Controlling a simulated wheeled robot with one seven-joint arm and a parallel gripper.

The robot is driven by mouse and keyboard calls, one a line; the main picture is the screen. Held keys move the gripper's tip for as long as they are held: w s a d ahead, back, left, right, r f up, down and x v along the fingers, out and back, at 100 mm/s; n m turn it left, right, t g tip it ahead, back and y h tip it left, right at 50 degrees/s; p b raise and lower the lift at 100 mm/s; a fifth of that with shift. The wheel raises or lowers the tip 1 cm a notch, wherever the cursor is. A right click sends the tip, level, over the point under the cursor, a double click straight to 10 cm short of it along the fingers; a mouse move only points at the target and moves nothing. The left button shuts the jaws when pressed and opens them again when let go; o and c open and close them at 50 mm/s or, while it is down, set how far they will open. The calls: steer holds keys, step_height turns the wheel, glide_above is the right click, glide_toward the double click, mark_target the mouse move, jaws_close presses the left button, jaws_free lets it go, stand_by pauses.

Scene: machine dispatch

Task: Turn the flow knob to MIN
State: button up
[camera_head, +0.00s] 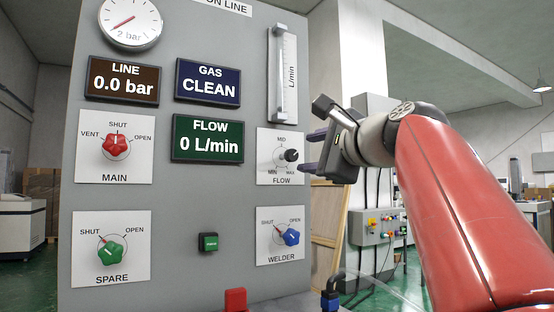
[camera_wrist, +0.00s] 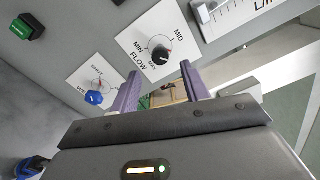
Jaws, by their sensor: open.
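The flow knob (camera_head: 291,156) is small and black on a white plate (camera_head: 265,176) marked MIN, MID and MAX, at the right of the grey panel. In the wrist view the knob (camera_wrist: 160,53) is just ahead of my fingertips, with a small red mark near it. I cannot tell for sure where its pointer sits. My gripper (camera_head: 305,151) is open and empty, just right of the knob in the head view, its purple fingers pointing at the panel. In the wrist view the fingers (camera_wrist: 160,71) are spread, apart from the knob. The flow display (camera_head: 208,155) reads 0 L/min.
The welder valve (camera_head: 291,237), blue, sits below the flow plate. The red main valve (camera_head: 116,146) and green spare valve (camera_head: 110,252) are at left. A green button (camera_head: 208,242) is in the lower middle. A glass flow tube (camera_head: 283,75) stands above the flow plate.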

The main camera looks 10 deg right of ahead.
mark_target(294, 155)
steer(key=p+x, duration=0.3)
steer(key=x, duration=0.3)
steer(key=shift+w+r, duration=0.15)
steer(key=shift+w, duration=0.2)
steer(key=shift+w+a, duration=0.2)
steer(key=shift+w, duration=0.2)
steer(key=c, duration=1)
